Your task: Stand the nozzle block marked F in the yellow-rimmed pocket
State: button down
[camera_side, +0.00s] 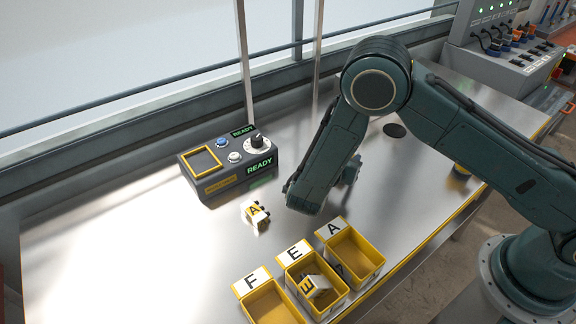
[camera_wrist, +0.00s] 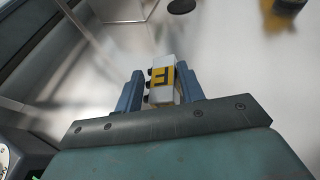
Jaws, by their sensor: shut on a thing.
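The white nozzle block marked F (camera_wrist: 162,82), with a yellow label and dark nozzles on one side, is between the jaws of my gripper (camera_wrist: 158,84) in the wrist view. The jaws are shut on it. In the side view my arm hides the block and most of the gripper, which is right of the grey console (camera_side: 225,188). The yellow-rimmed pocket (camera_side: 202,160) is in the left part of the console top and looks empty.
A block marked A (camera_side: 256,213) lies on the metal table in front of the console. Yellow bins marked F (camera_side: 272,303), E (camera_side: 290,270) and A (camera_side: 355,252) stand at the front; a block marked E (camera_side: 317,285) is in the middle one. A knob (camera_side: 257,143) rises from the console.

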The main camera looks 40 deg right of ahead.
notch_tip(320, 180, up, 18)
dwell(0.6)
jog(key=shift+f, duration=0.1)
dwell(0.4)
jog(key=w+a+f+n+t+y, duration=0.1)
jog(key=w+a+n+t+y, duration=0.55)
jog(key=w+a, duration=0.55)
jog(key=w+a+r+n+y, duration=0.1)
jog(key=a+r+n+y, duration=0.1)
jog(key=a, duration=0.4)
jog(key=w+a+r+n+t+y, duration=0.1)
jog(key=w+a+r+n+y, duration=0.1)
jog(key=a, duration=0.4)
jog(key=w+a+r+n+t+y, duration=0.1)
jog(key=w+a+r+n+y, duration=0.1)
jog(key=a+y, duration=0.3)
jog(key=shift+w+a+r+n, duration=0.25)
jog(key=shift+a+r+n, duration=0.3)
jog(key=shift+r+n, duration=0.15)
jog(key=shift+h, duration=0.25)
